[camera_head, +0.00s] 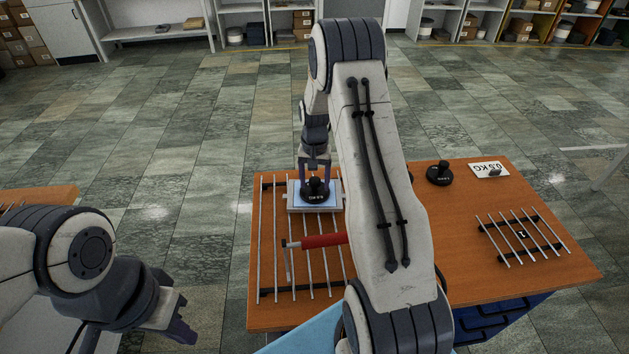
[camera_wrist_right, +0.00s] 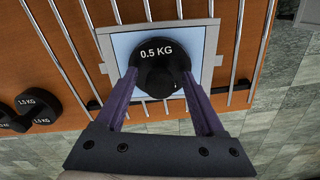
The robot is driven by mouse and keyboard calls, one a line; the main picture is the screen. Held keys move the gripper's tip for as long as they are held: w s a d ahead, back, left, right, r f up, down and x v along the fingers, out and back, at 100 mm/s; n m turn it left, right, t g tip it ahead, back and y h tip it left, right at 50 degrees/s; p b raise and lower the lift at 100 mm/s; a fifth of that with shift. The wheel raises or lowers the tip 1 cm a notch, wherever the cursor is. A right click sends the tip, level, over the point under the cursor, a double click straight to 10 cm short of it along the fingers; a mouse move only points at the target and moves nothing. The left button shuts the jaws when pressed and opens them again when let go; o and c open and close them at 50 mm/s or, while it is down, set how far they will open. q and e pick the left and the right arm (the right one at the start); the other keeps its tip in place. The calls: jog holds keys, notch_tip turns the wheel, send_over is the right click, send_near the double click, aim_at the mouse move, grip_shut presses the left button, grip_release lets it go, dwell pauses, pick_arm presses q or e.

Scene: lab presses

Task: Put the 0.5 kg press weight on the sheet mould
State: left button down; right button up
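The black 0.5 kg press weight (camera_head: 316,192) sits on the sheet mould (camera_head: 297,207), a pale frame with a light blue sheet. In the right wrist view, the weight (camera_wrist_right: 160,52) rests inside the mould's grey-white rim (camera_wrist_right: 207,30), its label facing the camera. My right gripper (camera_head: 315,168) is over the weight. Its purple fingers (camera_wrist_right: 162,85) stand on either side of the knob, and appear apart from it. My left gripper (camera_head: 178,318) is empty at the lower left, away from the table, its fingers apart.
The mould lies on a metal bar rack (camera_head: 311,272) with a red handle (camera_head: 322,241). Another black weight (camera_head: 439,173) and a 0.5 KG card (camera_head: 490,170) are at the right. A smaller rack (camera_head: 508,258) carries a "1" label. Dark weights marked 1.5 KG (camera_wrist_right: 35,110) show at left.

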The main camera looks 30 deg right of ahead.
aim_at(315, 180)
jog(key=shift+r, duration=0.15)
notch_tip(315, 180, up, 11)
jog(key=b, duration=0.2)
jog(key=s+a+r+n, duration=0.2)
jog(key=a, duration=0.5)
jog(key=s+a+r+n, duration=0.1)
jog(key=a+r+n, duration=0.1)
jog(key=a, duration=0.4)
jog(key=s+a+r+n, duration=0.2)
jog(key=s+a+n, duration=0.5)
jog(key=s+a, duration=0.8)
jog(key=s+a+f+n+y, duration=0.1)
jog(key=s+n, duration=0.3)
jog(key=s, duration=0.8)
jog(key=shift+a+n, duration=0.3)
jog(key=shift+a, duration=0.25)
